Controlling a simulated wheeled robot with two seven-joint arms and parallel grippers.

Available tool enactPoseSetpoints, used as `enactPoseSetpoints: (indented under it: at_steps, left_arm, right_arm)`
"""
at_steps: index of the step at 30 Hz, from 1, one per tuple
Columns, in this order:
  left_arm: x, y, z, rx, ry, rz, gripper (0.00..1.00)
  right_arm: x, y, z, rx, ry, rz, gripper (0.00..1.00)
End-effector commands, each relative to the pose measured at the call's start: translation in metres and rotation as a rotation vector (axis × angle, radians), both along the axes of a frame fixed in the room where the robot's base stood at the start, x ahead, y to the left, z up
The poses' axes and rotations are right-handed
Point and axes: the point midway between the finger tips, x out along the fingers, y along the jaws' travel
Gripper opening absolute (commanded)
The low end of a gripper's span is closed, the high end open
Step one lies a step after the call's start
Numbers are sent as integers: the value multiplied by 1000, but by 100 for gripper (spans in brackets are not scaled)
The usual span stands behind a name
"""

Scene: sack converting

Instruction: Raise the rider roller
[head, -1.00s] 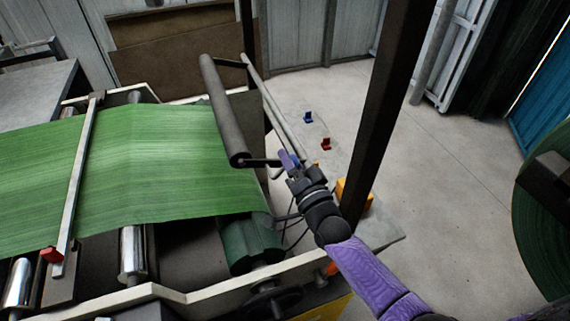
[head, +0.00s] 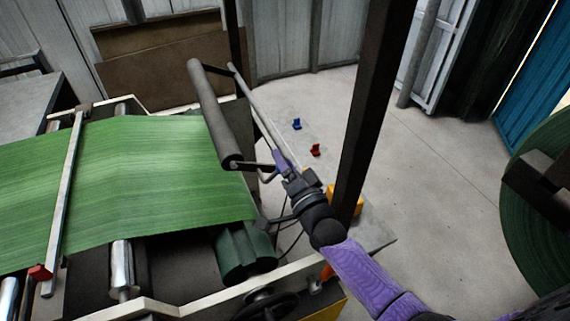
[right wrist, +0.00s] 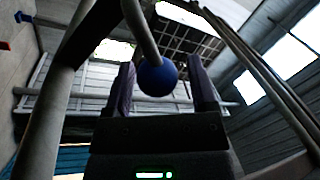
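The rider roller (head: 211,115) is a long dark grey cylinder above the right end of the green web (head: 130,180). It hangs on a frame with a thin bar (head: 258,112) alongside, and there is a visible gap to the drum below. A blue ball knob (right wrist: 157,77) on a grey rod shows in the right wrist view. My right gripper (head: 281,160) is at the near end of the roller frame. In the right wrist view its purple fingers (right wrist: 162,90) stand apart on either side of the knob, with a gap at the right finger. My left gripper is not in view.
A dark post (head: 368,120) stands just right of my right arm. A handwheel (head: 270,303) is at the machine's near side. Small blue (head: 297,124) and red (head: 315,150) items lie beyond the frame. A large green roll (head: 540,215) is at far right, with open floor between.

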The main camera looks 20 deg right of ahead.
Motion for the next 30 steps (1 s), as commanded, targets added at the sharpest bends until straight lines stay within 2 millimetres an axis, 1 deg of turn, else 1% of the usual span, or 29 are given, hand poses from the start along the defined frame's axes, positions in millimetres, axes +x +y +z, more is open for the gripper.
enactPoseSetpoints:
  at_steps: [8,11,14,18,21,25,30]
  left_arm:
    - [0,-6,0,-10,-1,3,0]
    - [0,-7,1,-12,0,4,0]
    - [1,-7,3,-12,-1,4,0]
    - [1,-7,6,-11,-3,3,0]
    - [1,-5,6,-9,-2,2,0]
    - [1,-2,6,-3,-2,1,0]
    - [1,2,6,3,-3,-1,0]
  right_arm:
    - [-1,1,-2,0,6,1,83]
    - [-6,0,-4,0,8,2,83]
    - [-23,-1,-7,0,10,2,83]
    - [-54,-5,-12,-1,10,2,83]
    - [-72,-7,-16,-1,8,1,83]
    - [-90,-9,-19,-2,6,1,83]
    - [-98,-9,-20,-1,5,0,83]
